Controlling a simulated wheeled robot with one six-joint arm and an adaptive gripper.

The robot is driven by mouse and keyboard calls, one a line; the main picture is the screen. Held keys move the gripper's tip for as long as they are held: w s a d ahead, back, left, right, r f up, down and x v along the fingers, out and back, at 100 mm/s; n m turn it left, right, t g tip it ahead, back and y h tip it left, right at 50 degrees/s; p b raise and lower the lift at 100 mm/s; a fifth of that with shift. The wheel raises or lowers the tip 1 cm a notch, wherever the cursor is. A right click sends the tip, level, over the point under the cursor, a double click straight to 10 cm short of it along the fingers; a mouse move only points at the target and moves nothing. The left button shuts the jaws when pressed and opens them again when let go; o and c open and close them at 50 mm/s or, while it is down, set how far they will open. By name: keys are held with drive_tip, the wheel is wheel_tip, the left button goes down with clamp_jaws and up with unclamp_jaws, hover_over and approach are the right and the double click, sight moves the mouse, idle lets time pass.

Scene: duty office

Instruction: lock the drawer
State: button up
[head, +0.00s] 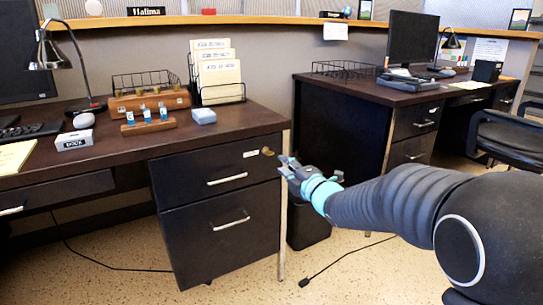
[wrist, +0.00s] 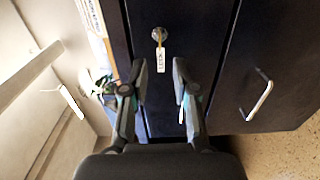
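The dark upper drawer (head: 215,176) of the near desk looks flush with the cabinet, with a silver bar handle. A small brass lock or key (head: 267,151) shows at its upper right. In the wrist view a key sits in the round lock (wrist: 159,34), and a white tag (wrist: 161,60) reading "LOCK" hangs from it. My gripper (head: 283,164) is just right of the lock in the head view. In the wrist view my gripper (wrist: 159,72) is open and empty, its fingers either side of the tag's line and apart from the lock. The drawer's handle is partly hidden by a finger.
The lower drawer (head: 215,235) is below, with its own handle, also in the wrist view (wrist: 257,95). The desk top (head: 120,145) overhangs above and holds wooden holders and a file rack (head: 217,80). A dark bin (head: 307,225) stands beneath my arm.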

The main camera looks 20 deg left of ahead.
sight(271, 154)
drive_tip(key=x, duration=0.8)
drive_tip(key=shift+w+a, duration=0.15)
drive_tip(key=shift+w, duration=0.05)
drive_tip(key=shift+c, duration=0.3)
clamp_jaws()
